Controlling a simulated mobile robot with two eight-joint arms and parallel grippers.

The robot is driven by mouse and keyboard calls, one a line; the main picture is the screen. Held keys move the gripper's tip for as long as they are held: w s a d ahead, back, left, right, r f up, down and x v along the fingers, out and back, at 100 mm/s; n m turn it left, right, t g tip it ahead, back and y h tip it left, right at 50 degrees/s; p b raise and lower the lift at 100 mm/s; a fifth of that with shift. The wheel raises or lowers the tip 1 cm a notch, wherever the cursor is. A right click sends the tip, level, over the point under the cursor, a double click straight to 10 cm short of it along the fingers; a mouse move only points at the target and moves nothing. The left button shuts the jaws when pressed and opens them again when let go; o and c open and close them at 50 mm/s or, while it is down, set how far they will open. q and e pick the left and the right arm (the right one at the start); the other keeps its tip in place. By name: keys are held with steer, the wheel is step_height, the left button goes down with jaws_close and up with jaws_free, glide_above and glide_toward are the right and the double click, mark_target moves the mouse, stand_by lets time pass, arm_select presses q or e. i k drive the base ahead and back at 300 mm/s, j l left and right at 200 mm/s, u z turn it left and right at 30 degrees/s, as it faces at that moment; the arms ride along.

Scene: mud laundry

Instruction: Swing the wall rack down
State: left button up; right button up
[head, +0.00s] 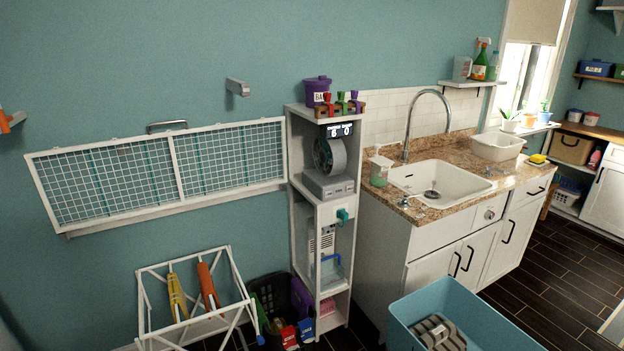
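The wall rack (177,168) is a long white frame with two wire-mesh panels on the teal wall, at the left of the head view. It stands nearly upright, close to the wall; I cannot tell its exact tilt. A pale rail (130,219) runs along its lower edge. A grey metal handle (166,125) shows at its top edge. Neither of my grippers is in view, so none is seen touching the rack.
Below the rack stands a white folding frame (190,262) holding a yellow and an orange item. A narrow white shelf unit (297,190) is close to the rack's right end. A grey wall bracket (238,87) sits above. A blue bin (408,315) is at front right.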

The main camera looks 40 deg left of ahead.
mark_target(29, 157)
steer(key=u, duration=2.1)
steer(key=i+u, duration=0.25)
steer(key=i, duration=0.2)
